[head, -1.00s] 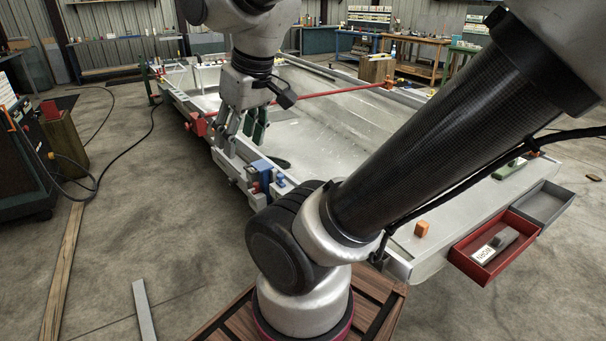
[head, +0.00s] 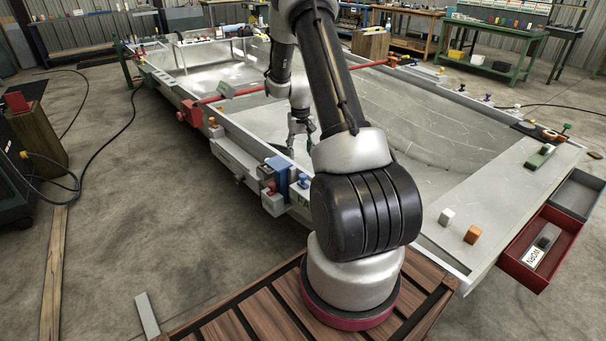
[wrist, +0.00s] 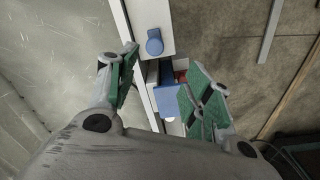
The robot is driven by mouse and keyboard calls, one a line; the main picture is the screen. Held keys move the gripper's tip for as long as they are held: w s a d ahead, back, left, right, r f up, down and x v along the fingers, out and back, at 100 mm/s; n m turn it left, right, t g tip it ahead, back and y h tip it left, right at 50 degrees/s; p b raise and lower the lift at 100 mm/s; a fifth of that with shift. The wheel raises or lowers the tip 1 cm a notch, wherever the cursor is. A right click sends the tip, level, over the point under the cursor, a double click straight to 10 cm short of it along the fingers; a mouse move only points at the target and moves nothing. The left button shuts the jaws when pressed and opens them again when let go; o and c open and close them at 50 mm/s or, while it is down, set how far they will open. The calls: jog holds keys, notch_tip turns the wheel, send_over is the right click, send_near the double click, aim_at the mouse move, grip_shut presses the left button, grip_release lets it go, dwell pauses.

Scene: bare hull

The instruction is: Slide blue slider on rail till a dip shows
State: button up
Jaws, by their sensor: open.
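The blue slider (head: 278,173) is a block at the near end of a pale grey rail (head: 232,158) on the hull's left edge. It also shows in the wrist view (wrist: 171,100), lying between and beyond my fingers. My gripper (head: 299,138) is open and empty, right of the rail and over the hull's inside in the head view. In the wrist view its green-padded fingers (wrist: 164,64) are spread wide, apart from the slider. The slider's underside and any dip are not visible.
A blue knob (head: 304,181) sits beside the slider. A red bar (head: 238,93) crosses the hull behind my gripper. White (head: 447,216) and orange (head: 472,234) blocks stand on the near deck. A red tray (head: 522,274) hangs at the right.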

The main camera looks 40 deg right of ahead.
aim_at(303, 175)
jog(key=f, duration=0.7)
jog(key=d+f, duration=0.1)
jog(key=f, duration=0.3)
jog(key=shift+s+f, duration=0.1)
